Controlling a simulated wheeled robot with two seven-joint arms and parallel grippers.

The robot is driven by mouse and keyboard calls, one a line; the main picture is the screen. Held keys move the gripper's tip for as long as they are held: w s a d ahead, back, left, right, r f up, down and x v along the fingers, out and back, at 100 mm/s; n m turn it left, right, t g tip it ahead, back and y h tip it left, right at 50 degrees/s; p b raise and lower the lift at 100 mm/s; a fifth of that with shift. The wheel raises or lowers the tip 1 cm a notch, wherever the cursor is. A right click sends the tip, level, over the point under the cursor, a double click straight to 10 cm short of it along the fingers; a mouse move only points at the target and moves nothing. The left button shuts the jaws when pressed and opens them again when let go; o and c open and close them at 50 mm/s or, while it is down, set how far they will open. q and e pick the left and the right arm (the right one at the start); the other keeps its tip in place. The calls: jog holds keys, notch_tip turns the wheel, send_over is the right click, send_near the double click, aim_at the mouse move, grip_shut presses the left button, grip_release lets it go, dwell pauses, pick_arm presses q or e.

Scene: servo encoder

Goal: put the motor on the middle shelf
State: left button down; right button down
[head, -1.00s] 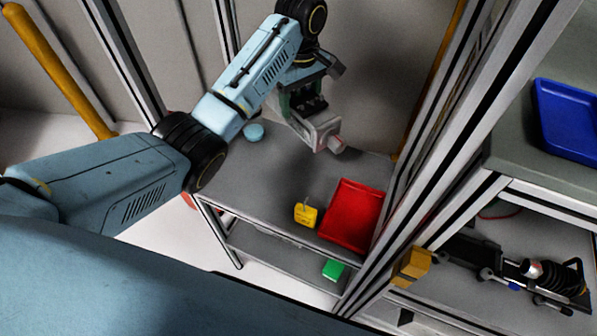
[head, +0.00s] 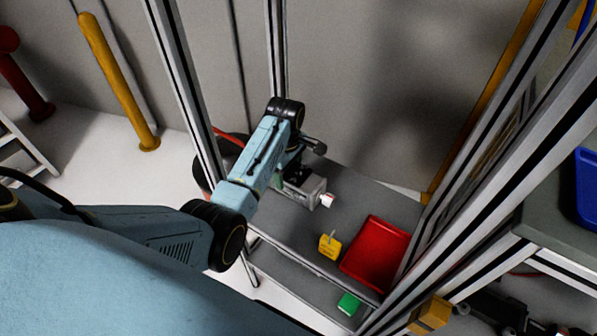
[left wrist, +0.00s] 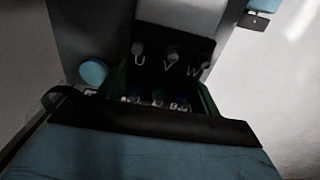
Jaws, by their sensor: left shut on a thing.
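My left gripper (head: 298,172) is shut on the motor (head: 312,192), a grey block with a pale end, held over a grey shelf (head: 285,222). The gripper's fingers are mostly hidden in the head view. In the left wrist view the motor (left wrist: 185,12) shows a pale grey body with a dark terminal face marked U, V, W and green sides. The grey shelf carries a yellow block and a red tray; a lower shelf (head: 290,277) lies beneath it. I cannot tell whether the motor touches the shelf. My right gripper is out of view.
The yellow block (head: 329,246) and red tray (head: 375,255) are right of the motor. A green block (head: 348,303) is on the lower shelf. Metal posts (head: 180,70) frame the shelves. A light blue disc (left wrist: 93,72) shows in the left wrist view.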

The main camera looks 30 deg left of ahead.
pick_arm(q)
jog(key=shift+w+f+b, duration=0.15)
jog(key=shift+f+b, duration=0.35)
jog(key=shift+f, duration=2.3)
jog(key=shift+f, duration=0.15)
jog(key=shift+c, duration=1.6)
grip_release()
jog(key=shift+f, duration=0.15)
notch_tip(320, 180, up, 12)
jog(key=shift+r+p, duration=0.2)
jog(key=shift+p, duration=0.75)
